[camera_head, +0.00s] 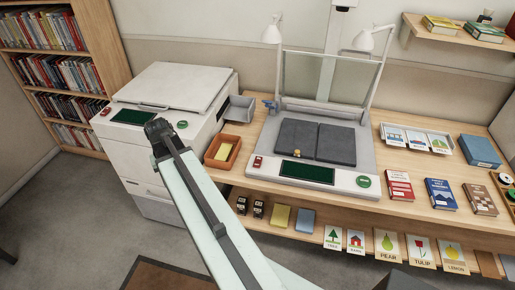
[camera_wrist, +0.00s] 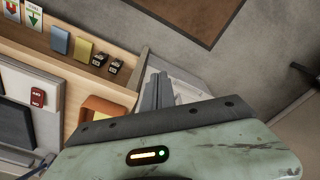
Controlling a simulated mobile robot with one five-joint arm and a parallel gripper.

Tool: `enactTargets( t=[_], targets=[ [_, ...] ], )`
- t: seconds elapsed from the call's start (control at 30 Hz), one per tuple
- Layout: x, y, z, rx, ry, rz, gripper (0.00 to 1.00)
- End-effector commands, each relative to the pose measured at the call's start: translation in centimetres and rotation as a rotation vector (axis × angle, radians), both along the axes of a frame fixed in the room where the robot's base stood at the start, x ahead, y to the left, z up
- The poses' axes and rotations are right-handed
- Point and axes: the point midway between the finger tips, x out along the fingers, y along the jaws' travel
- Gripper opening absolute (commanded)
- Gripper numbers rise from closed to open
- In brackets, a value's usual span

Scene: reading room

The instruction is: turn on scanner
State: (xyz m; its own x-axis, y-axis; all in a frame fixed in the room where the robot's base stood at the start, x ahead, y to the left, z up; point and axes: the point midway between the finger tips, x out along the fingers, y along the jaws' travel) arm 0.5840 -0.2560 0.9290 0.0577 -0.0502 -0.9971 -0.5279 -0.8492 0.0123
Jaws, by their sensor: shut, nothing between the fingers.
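The scanner (camera_head: 345,185) stands on the wooden table in the head view. The screen looks dark. In the wrist view the red switch (camera_wrist: 37,97) shows at the left, apart from my gripper (camera_wrist: 158,82). My gripper is shut and empty, its fingers near the orange tray and the white copier. In the head view my arm hides its fingers.
A white copier (camera_head: 170,85) with its own screen and green button stands left of the table. Books (camera_head: 440,194) lie at right. Picture cards (camera_head: 390,245) line the lower shelf. Floor is open in front.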

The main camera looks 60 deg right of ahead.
Motion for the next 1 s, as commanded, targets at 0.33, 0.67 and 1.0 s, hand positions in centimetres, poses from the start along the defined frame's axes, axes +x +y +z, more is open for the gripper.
enactTargets(
  t=[0.33,0.67,1.0],
  targets=[
    [-13.8,-28.3,6.1,-0.06,-0.063,-0.624,0.0],
    [-16.9,-31.5,6.3,-0.073,-0.072,-0.71,0.0],
    [-16.8,-31.6,4.9,-0.072,-0.071,-0.707,0.0]
  ],
)
